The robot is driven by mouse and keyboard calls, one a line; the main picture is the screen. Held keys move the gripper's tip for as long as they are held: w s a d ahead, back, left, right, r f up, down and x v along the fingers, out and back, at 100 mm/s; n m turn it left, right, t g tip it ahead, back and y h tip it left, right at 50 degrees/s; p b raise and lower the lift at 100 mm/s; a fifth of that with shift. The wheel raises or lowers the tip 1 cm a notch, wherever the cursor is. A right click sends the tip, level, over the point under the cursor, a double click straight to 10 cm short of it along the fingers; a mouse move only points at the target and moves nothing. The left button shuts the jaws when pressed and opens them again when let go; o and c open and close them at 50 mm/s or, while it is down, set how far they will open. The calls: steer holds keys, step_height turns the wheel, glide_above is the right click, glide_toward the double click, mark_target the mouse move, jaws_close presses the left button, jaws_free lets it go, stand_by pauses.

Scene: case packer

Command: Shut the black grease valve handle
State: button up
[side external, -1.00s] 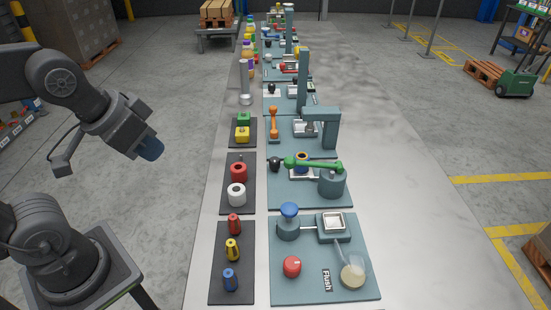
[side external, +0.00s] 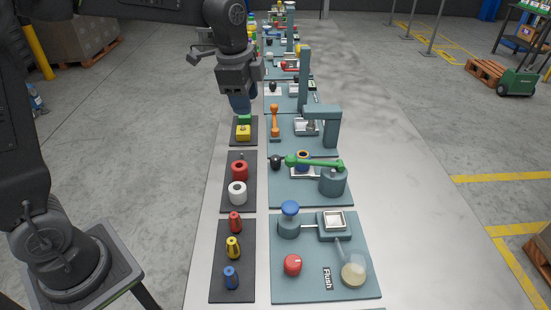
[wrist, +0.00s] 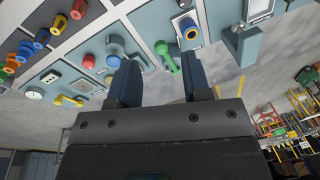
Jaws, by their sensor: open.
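Two small black knobs show in the side external view. One black knob (side external: 275,163) is at the left end of the green lever's teal board, and another black knob (side external: 272,86) is on a board farther back. I cannot tell which, if either, is the grease valve handle. My gripper (side external: 240,104) hangs fingers down above the left side of the bench, near the green and yellow blocks, apart from both knobs. Its blue fingers also show in the wrist view (wrist: 160,82), open with nothing between them. No grease valve handle is clearly recognisable in the wrist view.
A green lever (side external: 315,163) lies across its board toward a grey post. An orange lever (side external: 274,122) and a tall teal column (side external: 304,80) stand behind. A blue knob (side external: 290,209) and red button (side external: 292,265) are nearer. The bench's right side (side external: 420,200) is clear.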

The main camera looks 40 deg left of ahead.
mark_target(275, 157)
steer(key=w+f+m+g, duration=0.2)
steer(key=w+f+m, duration=0.4)
steer(key=w+f, duration=0.35)
steer(key=f, duration=1.3)
steer(key=shift+a+f, duration=0.1)
steer(key=shift+a, duration=0.1)
steer(key=shift+c, duration=0.2)
steer(key=c, duration=0.6)
